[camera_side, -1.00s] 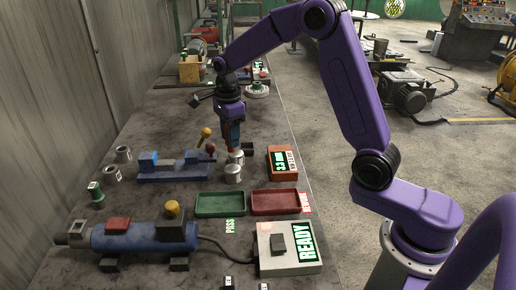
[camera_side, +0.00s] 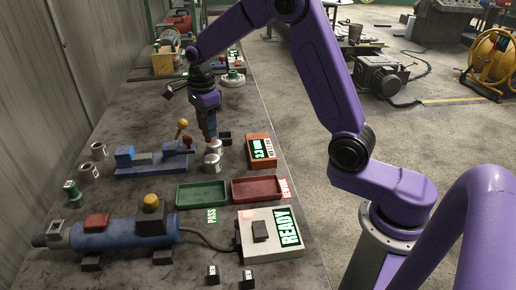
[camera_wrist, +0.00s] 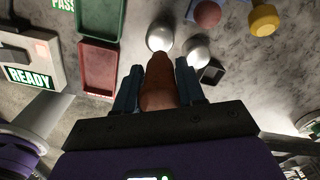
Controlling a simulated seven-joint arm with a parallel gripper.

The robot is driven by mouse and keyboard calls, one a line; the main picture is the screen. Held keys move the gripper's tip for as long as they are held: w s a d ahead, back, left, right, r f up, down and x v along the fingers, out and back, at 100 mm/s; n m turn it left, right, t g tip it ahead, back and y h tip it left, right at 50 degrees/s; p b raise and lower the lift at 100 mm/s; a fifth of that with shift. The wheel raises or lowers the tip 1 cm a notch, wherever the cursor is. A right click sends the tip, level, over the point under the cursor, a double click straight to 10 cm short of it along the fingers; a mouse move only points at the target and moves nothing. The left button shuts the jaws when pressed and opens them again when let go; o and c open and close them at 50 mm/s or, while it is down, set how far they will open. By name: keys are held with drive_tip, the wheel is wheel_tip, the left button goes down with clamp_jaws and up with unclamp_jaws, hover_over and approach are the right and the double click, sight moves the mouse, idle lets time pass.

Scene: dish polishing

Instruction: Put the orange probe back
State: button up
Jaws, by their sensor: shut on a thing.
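My gripper (camera_wrist: 158,92) is shut on the orange probe (camera_wrist: 158,80), which shows brownish-orange between the blue fingers in the wrist view. I cannot tell whether the probe touches a cylinder. A small black block (camera_side: 224,138) stands right of the cylinders; it also shows in the wrist view (camera_wrist: 212,72). The orange gauge box (camera_side: 261,146) with a lit display lies farther right.
A blue fixture (camera_side: 150,162) with red and yellow knobs is left of the cylinders. A green tray (camera_side: 202,204) and a red tray (camera_side: 256,198) lie in front, both empty. A READY box (camera_side: 251,238) and a blue motor-like machine (camera_side: 124,232) are nearer the camera.

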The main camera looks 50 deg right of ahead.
drive_tip(key=s+d+r, duration=0.3)
drive_tip(key=s+d, duration=0.4)
drive_tip(key=d, duration=0.4)
drive_tip(key=w+f, duration=0.3)
drive_tip(key=w, duration=0.1)
drive_tip(key=w+d+f, duration=0.1)
drive_tip(key=w+f, duration=0.2)
drive_tip(key=w, duration=0.1)
drive_tip(key=w+f, duration=0.3)
drive_tip(key=w, duration=0.1)
drive_tip(key=shift+w+d+f, duration=0.1)
drive_tip(key=shift+w+d, duration=0.25)
drive_tip(key=shift+d, duration=0.05)
drive_tip(key=shift+w+f, duration=0.2)
drive_tip(key=shift+f, duration=0.1)
drive_tip(key=shift+w+f, duration=0.1)
drive_tip(key=shift+f, duration=1.5)
drive_tip(key=shift+f, duration=0.2)
drive_tip(key=o, duration=1.1)
drive_tip(key=shift+c, duration=0.2)
